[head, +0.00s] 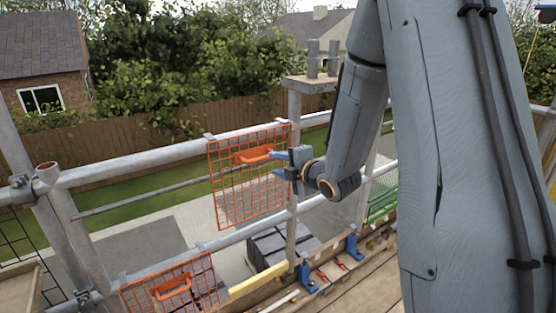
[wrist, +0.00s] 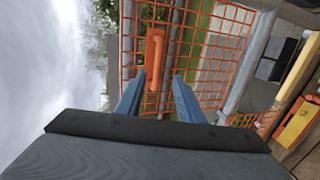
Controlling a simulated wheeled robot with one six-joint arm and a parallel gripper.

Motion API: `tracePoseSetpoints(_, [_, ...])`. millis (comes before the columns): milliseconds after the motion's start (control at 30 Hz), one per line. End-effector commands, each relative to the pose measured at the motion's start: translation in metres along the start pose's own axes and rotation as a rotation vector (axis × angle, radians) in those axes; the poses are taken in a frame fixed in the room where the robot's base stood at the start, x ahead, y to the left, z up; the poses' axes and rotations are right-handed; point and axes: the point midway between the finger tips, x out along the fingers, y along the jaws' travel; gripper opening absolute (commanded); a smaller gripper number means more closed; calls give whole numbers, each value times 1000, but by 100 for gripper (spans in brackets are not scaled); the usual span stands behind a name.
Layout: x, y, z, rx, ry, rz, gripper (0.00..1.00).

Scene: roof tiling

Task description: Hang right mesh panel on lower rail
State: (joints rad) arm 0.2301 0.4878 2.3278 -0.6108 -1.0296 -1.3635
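The right orange mesh panel (head: 237,190) is upright against the upper rail (head: 150,162), its top hooks at that rail. Its bottom edge is just above the lower rail (head: 232,238). Its orange handle (head: 254,155) also shows in the wrist view (wrist: 155,50). My gripper (head: 273,164) is at the panel's right side by the handle. In the wrist view its two blue fingers (wrist: 157,82) are spread, with the handle's near end in line with the gap between them. I cannot tell whether they touch it. A second orange mesh panel (head: 205,285) hangs on the lower rail at lower left.
A post (head: 293,150) with a small wooden shelf (head: 308,84) stands behind my gripper. Dark stacked tiles (head: 282,247), a yellow bar (head: 258,281) and blue clamps (head: 305,278) are low down. A green mesh (head: 382,197) is to the right.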

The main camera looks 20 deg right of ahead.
Motion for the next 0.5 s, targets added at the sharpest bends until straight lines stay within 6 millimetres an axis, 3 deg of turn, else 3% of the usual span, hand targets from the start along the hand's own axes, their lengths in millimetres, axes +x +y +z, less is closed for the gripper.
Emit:
tracePoseSetpoints(167, [7, 3, -2, -22, 12, 18, 34])
tracePoseSetpoints(500, [42, 2, -2, -20, 11, 17, 34])
